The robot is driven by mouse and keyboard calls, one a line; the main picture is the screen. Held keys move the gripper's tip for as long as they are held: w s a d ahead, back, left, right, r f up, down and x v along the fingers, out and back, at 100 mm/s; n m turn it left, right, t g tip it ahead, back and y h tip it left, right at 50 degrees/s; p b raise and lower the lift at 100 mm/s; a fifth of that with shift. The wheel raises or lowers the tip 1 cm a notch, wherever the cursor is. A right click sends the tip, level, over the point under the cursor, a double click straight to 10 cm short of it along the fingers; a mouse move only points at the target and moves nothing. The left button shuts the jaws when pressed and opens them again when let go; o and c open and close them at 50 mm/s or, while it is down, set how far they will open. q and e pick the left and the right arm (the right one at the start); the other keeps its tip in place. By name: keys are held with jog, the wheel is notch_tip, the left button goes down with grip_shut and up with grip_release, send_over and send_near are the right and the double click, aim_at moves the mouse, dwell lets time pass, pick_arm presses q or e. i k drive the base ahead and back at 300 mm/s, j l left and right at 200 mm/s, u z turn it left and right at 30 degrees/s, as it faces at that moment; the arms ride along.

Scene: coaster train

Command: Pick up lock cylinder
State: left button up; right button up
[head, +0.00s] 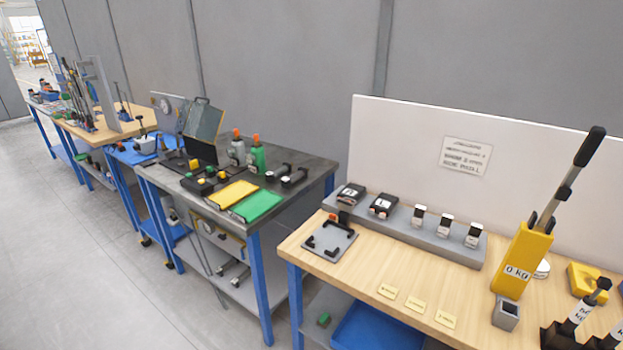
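No part is plainly marked as a lock cylinder, and I cannot tell which one it is. Three small white-and-black parts stand in a row on a grey stepped rack (400,232) on the wooden bench: a left one (419,215), a middle one (445,224) and a right one (473,235). Two dark blocks with labels sit at the rack's left end, a left block (350,194) and a right block (383,205). Neither of my grippers shows in the head view.
The wooden bench (385,273) also bears a grey plate with black corner brackets (330,242), a yellow press (522,262) with a raised lever, a small grey box (506,314) and yellow labels (415,305). A dark-topped bench (310,170) stands left. Grey floor (90,240) is open.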

aim_at(286, 183)
jog(key=i+l+u, duration=0.25)
jog(key=i, duration=0.15)
jog(key=i+l+u, duration=0.1)
jog(key=i+u, duration=0.15)
jog(key=i, duration=0.15)
jog(key=i+j+z, duration=0.1)
jog(key=i+j, duration=0.05)
jog(key=j, duration=0.1)
